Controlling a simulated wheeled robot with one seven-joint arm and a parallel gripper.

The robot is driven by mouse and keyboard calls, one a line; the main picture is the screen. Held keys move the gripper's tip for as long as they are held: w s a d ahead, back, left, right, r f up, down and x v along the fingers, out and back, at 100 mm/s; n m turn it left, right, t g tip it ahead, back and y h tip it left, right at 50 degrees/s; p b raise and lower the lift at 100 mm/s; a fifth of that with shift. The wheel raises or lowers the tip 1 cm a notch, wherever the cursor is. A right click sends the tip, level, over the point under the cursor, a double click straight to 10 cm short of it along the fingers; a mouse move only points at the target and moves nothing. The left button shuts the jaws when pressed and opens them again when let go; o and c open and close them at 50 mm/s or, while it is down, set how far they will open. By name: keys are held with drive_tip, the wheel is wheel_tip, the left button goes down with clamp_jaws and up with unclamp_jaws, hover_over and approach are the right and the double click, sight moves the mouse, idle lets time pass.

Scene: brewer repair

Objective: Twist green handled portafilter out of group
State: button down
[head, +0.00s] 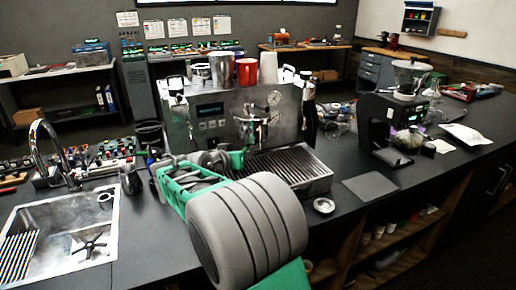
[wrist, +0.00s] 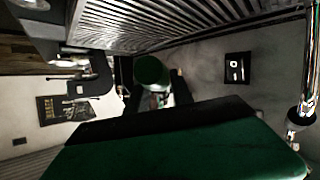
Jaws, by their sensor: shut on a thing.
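The espresso machine (head: 210,125) stands on the dark counter, with its shiny group (head: 258,122) at the front centre. In the wrist view, the round green handle (wrist: 152,70) of the portafilter sits between the dark fingers of my gripper (wrist: 156,98). My gripper is shut on this handle. The wide green shape across the bottom of the wrist view is part of my gripper. In the head view, my arm hides most of the gripper and the handle. Whether the portafilter is still seated in the group cannot be told.
The slatted drip tray (head: 290,168) lies just below the group. A sink with a tap (head: 55,150) is at left. A grinder (head: 392,125) and a dark mat (head: 370,186) are at right. Cups (head: 247,72) stand on top of the machine.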

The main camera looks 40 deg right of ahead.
drive_tip(key=shift+r+p, duration=0.25)
drive_tip(key=shift+p, duration=0.1)
drive_tip(key=shift+w+b, duration=0.1)
drive_tip(key=shift+b, duration=0.35)
idle(1.2)
drive_tip(key=shift+f+b, duration=1.3)
drive_tip(key=shift+b, duration=1.15)
idle(3.5)
